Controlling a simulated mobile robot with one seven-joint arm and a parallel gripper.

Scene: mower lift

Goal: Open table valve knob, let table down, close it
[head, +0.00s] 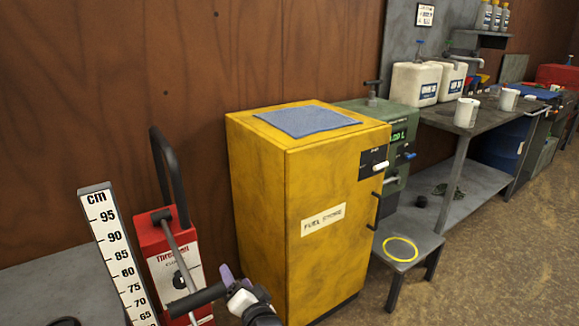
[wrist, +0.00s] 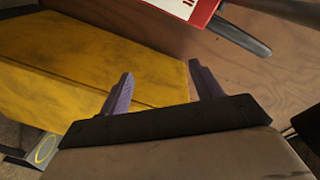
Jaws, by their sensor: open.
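The red lift pump unit (head: 160,240) stands at the lower left in the head view, with a white label panel, a black hoop handle and a grey lever ending in a black grip (head: 197,299). A dark round knob (head: 179,281) shows on its panel; I cannot tell whether it is the valve knob. A grey flat surface (head: 45,283), perhaps the lift table, lies left behind the cm scale (head: 118,255). My gripper (head: 228,277) is right of the lever grip, in front of the yellow cabinet. Its two purple fingers (wrist: 161,70) are apart and empty. Part of the red unit (wrist: 185,10) shows at the wrist view's top.
The yellow fuel cabinet (head: 315,215) stands close right of the pump unit, with a blue cloth (head: 306,121) on top. A small stool (head: 408,251) with a yellow ring and a grey workbench (head: 440,119) stand farther right. The floor (head: 480,265) at right is open.

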